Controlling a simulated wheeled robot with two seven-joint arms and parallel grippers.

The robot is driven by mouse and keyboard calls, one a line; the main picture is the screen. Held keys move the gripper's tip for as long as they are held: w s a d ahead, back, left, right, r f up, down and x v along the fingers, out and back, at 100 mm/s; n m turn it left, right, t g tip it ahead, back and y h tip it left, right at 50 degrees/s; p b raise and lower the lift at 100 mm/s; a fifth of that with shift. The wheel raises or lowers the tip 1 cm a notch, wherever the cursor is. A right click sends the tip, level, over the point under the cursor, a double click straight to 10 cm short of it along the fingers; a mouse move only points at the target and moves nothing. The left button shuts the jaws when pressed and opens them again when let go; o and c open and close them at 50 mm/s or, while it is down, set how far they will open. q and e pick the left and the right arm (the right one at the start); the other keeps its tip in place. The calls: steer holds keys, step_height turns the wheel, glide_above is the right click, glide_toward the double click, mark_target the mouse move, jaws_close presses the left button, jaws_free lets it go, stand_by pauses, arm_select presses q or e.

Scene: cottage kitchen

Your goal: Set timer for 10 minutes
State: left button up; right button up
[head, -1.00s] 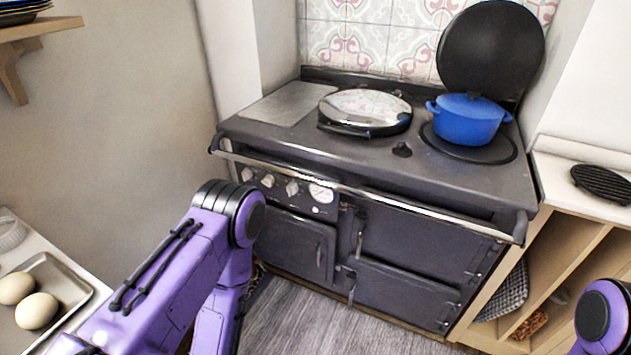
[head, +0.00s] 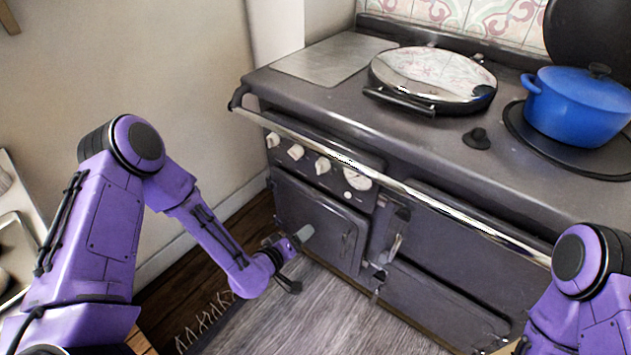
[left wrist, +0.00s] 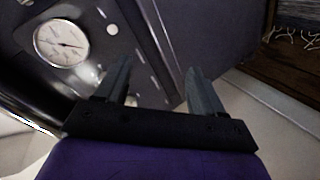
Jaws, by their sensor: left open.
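The dark range cooker's front panel carries a row of pale knobs (head: 296,152) and a round white dial (head: 357,180) at its right end. It cannot be told which of these is a timer. The dial (left wrist: 62,42) also shows, tilted, at the upper left of the left wrist view, with a needle and unreadable marks. My left gripper (head: 298,260) is open and empty, in front of the cooker's lower left door and below the knobs. Its two dark fingers (left wrist: 158,85) stand apart in the left wrist view. My right arm shows at the lower right, but its gripper does not show.
A steel rail (head: 345,160) runs along the cooker's front edge above the panel. A blue pot (head: 580,104) stands on the right hotplate, and a shiny round lid (head: 434,75) covers the left one. A fringed dark rug (head: 215,325) lies on the floor below my left arm.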

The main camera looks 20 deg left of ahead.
mark_target(318, 170)
arm_select(q)
steer(key=w+a+r+t+h+b, duration=0.1)
steer(key=w+a+r+t, duration=0.3)
steer(key=w+r, duration=0.45)
steer(key=shift+t, duration=0.5)
steer(key=x, duration=0.3)
steer(key=d+x, duration=0.1)
steer(key=x, duration=0.6)
steer(key=shift+d+f, duration=0.15)
steer(key=shift+d, duration=0.2)
steer(key=shift+c, duration=0.3)
steer(key=c, duration=1)
